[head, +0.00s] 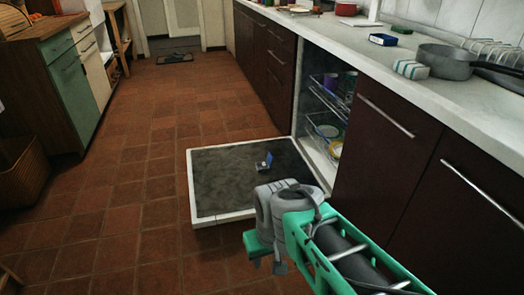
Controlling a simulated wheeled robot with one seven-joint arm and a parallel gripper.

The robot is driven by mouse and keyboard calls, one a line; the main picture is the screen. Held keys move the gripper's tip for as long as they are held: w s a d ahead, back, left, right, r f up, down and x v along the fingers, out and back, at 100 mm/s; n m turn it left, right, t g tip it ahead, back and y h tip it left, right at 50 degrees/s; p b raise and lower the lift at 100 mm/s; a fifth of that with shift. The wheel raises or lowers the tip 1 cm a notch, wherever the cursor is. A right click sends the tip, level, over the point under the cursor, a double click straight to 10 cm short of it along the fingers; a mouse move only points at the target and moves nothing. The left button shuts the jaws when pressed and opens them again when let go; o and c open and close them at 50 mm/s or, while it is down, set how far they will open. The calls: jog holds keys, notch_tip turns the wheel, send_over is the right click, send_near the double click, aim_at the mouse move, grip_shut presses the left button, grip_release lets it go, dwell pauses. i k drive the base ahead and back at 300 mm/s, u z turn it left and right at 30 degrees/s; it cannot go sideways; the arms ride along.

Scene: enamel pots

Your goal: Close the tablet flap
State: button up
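The tablet flap (268,158) is a small blue and white piece that stands up from the inner face of the lowered dishwasher door (215,185). It looks raised, with a small pale tray beside it, but it is too small to make out its hinge or latch. My gripper (268,263) is in front of the door's near edge, lower in the picture than the flap and apart from it. Its fingers point down, and I see nothing held. The fingers are partly hidden by the gripper's body, so their opening is unclear.
The dishwasher's racks (325,110) hold dishes, including a blue bowl (328,131). Dark cabinets (400,150) flank it. The countertop (390,55) carries a grey pan (445,62) and small boxes. The tiled floor (130,190) left of the door is clear. A wicker basket (22,170) stands far left.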

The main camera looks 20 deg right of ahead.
aim_at(270, 159)
jog(key=i, duration=1.5)
